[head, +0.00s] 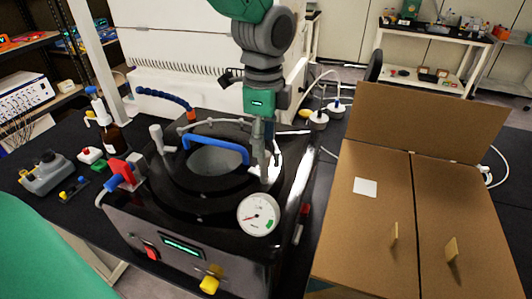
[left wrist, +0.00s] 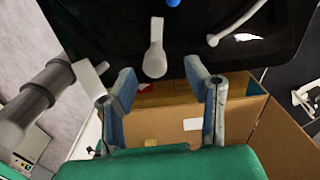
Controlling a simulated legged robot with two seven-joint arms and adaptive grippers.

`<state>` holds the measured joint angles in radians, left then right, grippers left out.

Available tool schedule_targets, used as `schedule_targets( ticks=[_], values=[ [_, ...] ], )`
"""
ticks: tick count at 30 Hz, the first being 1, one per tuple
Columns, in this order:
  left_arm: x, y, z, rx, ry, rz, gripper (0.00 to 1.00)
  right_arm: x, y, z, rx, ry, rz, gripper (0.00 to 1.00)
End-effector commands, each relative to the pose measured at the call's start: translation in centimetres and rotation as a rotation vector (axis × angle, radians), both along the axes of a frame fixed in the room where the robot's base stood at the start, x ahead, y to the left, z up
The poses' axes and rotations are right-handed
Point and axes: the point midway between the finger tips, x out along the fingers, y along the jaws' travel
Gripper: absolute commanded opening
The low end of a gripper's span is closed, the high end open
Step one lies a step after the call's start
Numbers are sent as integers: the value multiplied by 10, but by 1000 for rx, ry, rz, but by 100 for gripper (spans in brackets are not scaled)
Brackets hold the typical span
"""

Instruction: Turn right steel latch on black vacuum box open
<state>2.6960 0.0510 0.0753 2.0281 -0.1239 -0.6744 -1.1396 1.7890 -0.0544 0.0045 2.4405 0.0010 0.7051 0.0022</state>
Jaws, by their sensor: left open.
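The black vacuum box (head: 190,240) stands on the dark bench in the head view, with a round lid and a blue handle (head: 216,148) on top. A pale grey latch (head: 157,138) stands at the lid's left side. My left gripper (head: 268,168) points down over the lid's right side, near the round gauge (head: 259,214), and hides much of that area. In the left wrist view my left gripper (left wrist: 160,72) is open and empty. A pale steel latch lever (left wrist: 155,52) shows between and just beyond its fingertips; contact is not visible. My right gripper is not in view.
Hoses with white caps (head: 318,119) are behind. Little free bench shows between the boxes.

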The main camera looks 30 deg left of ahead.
Motion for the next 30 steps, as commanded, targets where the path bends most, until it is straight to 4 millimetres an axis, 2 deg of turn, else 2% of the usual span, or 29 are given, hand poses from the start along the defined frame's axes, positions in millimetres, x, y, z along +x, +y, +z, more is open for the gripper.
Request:
schedule_targets(
  ticks=[3,7,12,19,20,21,23,30],
  values=[
    [-3,-2,-19,2,3,0,43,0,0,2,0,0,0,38],
    [-3,-2,-33,1,-1,1,43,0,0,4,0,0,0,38],
    [-1,-4,-41,3,-1,0,43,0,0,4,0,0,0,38],
    [-2,-2,-41,1,-2,0,43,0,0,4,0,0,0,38],
    [-2,-2,-41,1,-2,0,36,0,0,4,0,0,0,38],
    [-2,-2,-41,1,-2,0,22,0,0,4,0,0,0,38],
    [-2,-2,-41,1,-2,0,1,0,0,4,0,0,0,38],
    [-2,0,-41,2,-2,5,0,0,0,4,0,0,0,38]
  ],
)
